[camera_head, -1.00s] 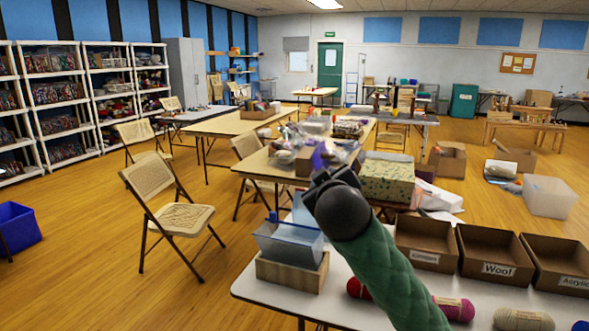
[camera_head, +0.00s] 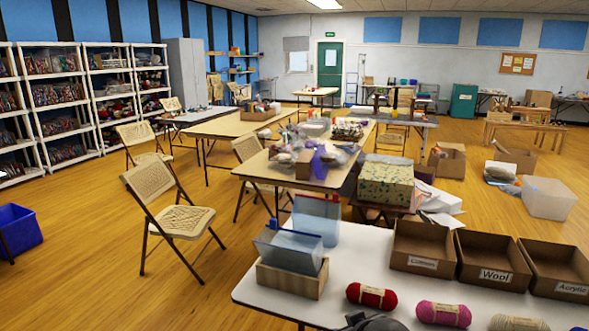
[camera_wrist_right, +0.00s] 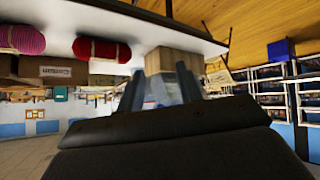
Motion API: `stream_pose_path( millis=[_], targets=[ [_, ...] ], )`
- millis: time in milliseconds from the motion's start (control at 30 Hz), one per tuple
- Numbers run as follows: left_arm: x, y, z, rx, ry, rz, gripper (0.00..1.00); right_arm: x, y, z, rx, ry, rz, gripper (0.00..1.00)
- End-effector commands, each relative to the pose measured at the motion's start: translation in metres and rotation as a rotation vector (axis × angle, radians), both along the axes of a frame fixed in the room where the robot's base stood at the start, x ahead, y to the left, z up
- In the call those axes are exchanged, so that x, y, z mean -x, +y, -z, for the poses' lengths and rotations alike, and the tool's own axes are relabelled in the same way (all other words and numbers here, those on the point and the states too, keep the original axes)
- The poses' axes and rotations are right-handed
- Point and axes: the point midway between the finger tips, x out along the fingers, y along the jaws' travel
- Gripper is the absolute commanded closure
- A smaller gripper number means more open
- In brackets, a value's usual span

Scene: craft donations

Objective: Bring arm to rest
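My right arm shows in the head view only as a dark rounded part (camera_head: 375,323) at the bottom edge, by the front of the white table (camera_head: 350,265). In the right wrist view, which is upside down, the two dark fingers of my right gripper (camera_wrist_right: 158,88) stand apart with nothing held between them. Beyond them are the wooden box and the clear bluish bins, which I see past the fingers. My left arm and gripper are in no view.
On the white table are red yarn (camera_head: 371,296), pink yarn (camera_head: 443,314), cream yarn (camera_head: 518,323), a wooden box (camera_head: 291,281) with clear bins, and cardboard boxes labelled Wool (camera_head: 495,275) and Acrylic (camera_head: 572,288). A folding chair (camera_head: 178,222) stands left, with open floor around it.

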Motion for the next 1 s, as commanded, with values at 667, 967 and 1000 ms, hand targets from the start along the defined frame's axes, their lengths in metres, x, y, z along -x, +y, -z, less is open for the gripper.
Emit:
stream_pose_path(
  millis=[667, 967, 1000],
  targets=[
    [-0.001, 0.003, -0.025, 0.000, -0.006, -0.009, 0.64, 0.175, -0.022, 0.167, -0.062, 0.438, 0.103, 0.65],
    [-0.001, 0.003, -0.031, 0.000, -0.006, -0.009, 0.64, 0.263, -0.018, 0.211, -0.067, 0.607, 0.112, 0.65],
    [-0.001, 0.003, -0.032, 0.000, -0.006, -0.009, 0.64, 0.270, -0.018, 0.214, -0.065, 0.619, 0.112, 0.65]
  ],
)
